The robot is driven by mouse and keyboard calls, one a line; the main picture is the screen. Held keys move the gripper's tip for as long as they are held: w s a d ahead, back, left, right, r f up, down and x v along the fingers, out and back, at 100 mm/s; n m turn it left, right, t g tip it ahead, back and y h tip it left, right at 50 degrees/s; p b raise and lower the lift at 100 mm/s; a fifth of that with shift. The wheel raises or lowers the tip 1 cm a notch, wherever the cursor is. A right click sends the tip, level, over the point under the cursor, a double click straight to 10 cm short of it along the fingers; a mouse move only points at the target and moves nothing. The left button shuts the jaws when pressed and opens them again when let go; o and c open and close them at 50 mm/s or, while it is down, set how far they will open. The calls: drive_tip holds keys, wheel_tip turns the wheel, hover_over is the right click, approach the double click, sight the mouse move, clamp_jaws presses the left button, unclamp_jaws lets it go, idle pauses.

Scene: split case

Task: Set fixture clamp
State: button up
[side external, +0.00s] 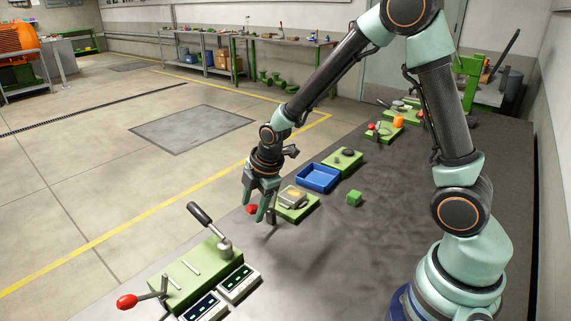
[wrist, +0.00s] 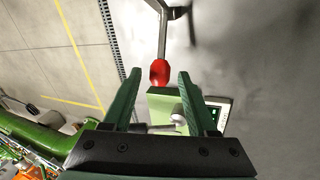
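My gripper (side external: 256,212) is open at the red knob. In the wrist view the red knob (wrist: 160,72) lies between the fingertips of my gripper (wrist: 157,76), with gaps visible on both sides. Its metal rod runs up out of that view. Part of the fixture is hidden by my gripper in the side view.
A larger green station (side external: 190,275) with a black-handled lever, another red-knobbed lever (side external: 127,301) and two display boxes (side external: 238,283) stands at the front left. A blue tray (side external: 318,178), a green cube (side external: 354,198) and more green fixtures (side external: 343,161) lie along the dark table.

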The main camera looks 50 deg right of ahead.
clamp_jaws()
drive_tip(key=shift+s, duration=0.1)
idle(1.1)
